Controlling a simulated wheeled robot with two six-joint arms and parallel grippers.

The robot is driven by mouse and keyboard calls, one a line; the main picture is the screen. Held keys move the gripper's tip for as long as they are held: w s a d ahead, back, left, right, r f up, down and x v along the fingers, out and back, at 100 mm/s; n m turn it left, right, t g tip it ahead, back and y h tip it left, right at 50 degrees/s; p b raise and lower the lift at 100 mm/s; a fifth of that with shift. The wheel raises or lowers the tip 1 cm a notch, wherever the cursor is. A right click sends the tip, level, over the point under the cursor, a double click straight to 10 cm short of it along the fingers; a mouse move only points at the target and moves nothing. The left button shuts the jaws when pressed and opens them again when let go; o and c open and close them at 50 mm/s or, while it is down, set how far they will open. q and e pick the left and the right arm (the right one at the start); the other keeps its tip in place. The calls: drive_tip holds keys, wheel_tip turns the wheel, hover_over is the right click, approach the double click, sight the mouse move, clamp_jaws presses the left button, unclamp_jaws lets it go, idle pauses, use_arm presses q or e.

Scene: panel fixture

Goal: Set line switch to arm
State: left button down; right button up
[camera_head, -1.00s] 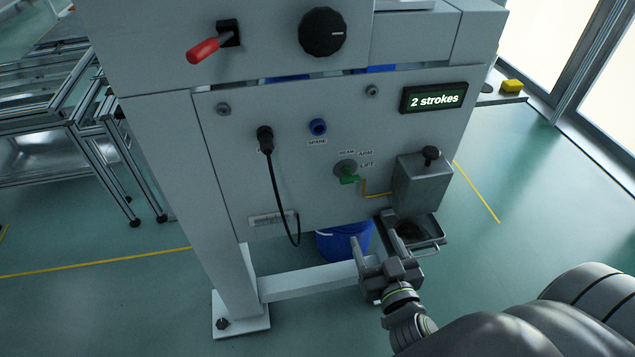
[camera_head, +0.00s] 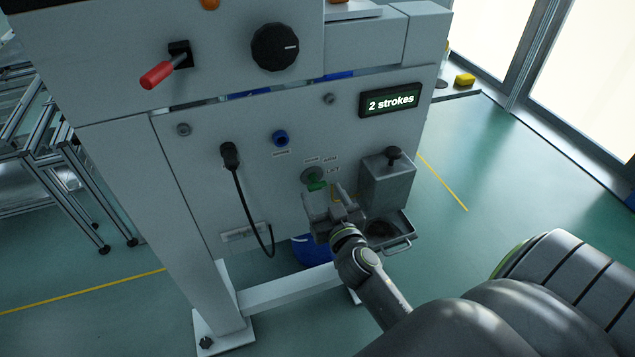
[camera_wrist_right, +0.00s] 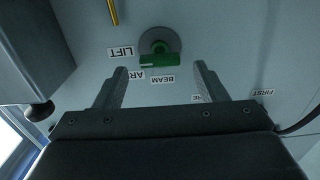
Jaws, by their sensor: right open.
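The line switch is a round grey hub (camera_head: 312,174) with a green handle (camera_head: 317,185) on the front panel, with BEAM, ARM and LIFT labels around its upper and right side. In the right wrist view the green handle (camera_wrist_right: 158,59) lies across the hub, close beyond the fingertips. Which label the handle points to I cannot tell. My right gripper (camera_head: 322,193) is open just below and in front of the switch. In the wrist view its fingers (camera_wrist_right: 160,76) stand apart on either side of the handle, not visibly touching it. One finger partly covers the ARM label. My left gripper is not in view.
A grey box with a black knob (camera_head: 388,182) and a tray (camera_head: 398,243) sit right of the switch. A black cable (camera_head: 247,205) hangs at left. A blue bucket (camera_head: 310,250) is below. Above are a red lever (camera_head: 158,74), a black dial (camera_head: 275,47) and a "2 strokes" display (camera_head: 391,100).

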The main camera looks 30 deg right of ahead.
sight(319, 188)
drive_tip(key=shift+x, duration=2.15)
drive_tip(key=c, duration=1)
